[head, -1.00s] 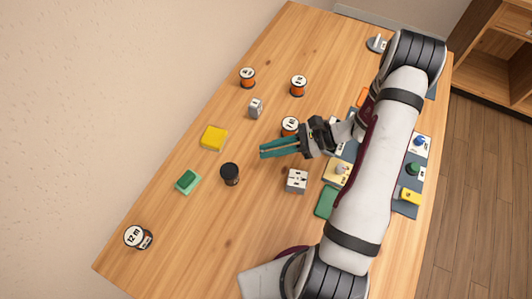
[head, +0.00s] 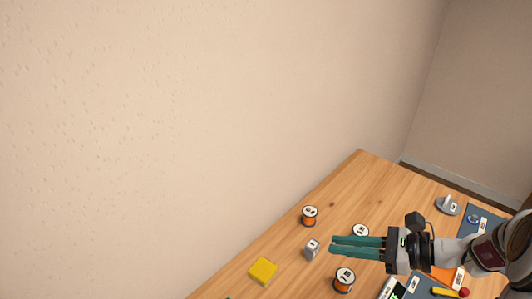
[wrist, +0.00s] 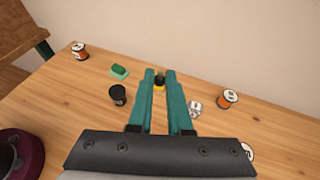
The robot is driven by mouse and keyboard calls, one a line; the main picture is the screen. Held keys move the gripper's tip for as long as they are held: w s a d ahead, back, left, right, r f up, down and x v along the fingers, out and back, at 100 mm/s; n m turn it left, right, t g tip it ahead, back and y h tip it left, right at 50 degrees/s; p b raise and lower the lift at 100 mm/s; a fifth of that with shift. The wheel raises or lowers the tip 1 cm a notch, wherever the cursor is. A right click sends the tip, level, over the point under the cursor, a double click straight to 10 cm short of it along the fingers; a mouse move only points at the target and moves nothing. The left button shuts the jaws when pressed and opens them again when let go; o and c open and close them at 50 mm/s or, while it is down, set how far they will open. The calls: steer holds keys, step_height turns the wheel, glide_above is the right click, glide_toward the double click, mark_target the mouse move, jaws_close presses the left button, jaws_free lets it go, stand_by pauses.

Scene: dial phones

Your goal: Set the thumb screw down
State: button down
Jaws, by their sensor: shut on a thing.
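My gripper (head: 332,246) is above the wooden table, its teal fingers pointing left, with the grey block just past their tips in the head view. In the wrist view my gripper (wrist: 160,76) has its fingers close together on a small dark thing (wrist: 160,76), which I take to be the thumb screw. It shows only as a dark shape between the tips, clear of the tabletop as far as I can tell. In the head view the fingers hide it.
A grey block (head: 312,249), a yellow block (head: 262,271) and orange spools (head: 309,215) (head: 360,231) (head: 345,280) stand around the gripper. A black cup (wrist: 117,94) and green block (wrist: 119,71) show in the wrist view. Bare wood lies between them.

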steer(key=w+a+r+m+t+h, duration=0.1)
steer(key=w+a+r+m+t, duration=0.15)
steer(key=a+r, duration=0.6)
steer(key=s+a+f+n+g+y, duration=0.2)
steer(key=s+a+f+n+g, duration=0.6)
steer(key=s+f+n+g, duration=0.5)
steer(key=s+d+f+n+g+h, duration=0.3)
steer(key=s+n+g+h, duration=0.1)
steer(key=n+h, duration=0.45)
steer(key=s+d+f+n+g+h, duration=0.2)
steer(key=s+d+n+g+h, duration=0.25)
steer(key=n+h, duration=0.4)
steer(key=w+a+f+n+t+h, duration=0.1)
steer(key=w+a+n+t+h, duration=0.25)
steer(key=w+n+t, duration=0.45)
steer(key=w+a+f+n+t+h, duration=0.1)
steer(key=w+a+n+t+h, duration=0.25)
steer(key=n+t, duration=0.8)
steer(key=s+a+f+n+t+y, duration=0.25)
steer(key=a+n+t+y, duration=0.45)
steer(key=a+n+y, duration=0.65)
steer(key=a+f+h, duration=0.1)
steer(key=f, duration=0.1)
steer(key=a+f+m+h, duration=0.1)
steer(key=f, duration=0.2)
steer(key=f+h, duration=0.1)
steer(key=f, duration=0.2)
steer(key=shift+a+m+g, duration=0.25)
steer(key=shift+a, duration=0.15)
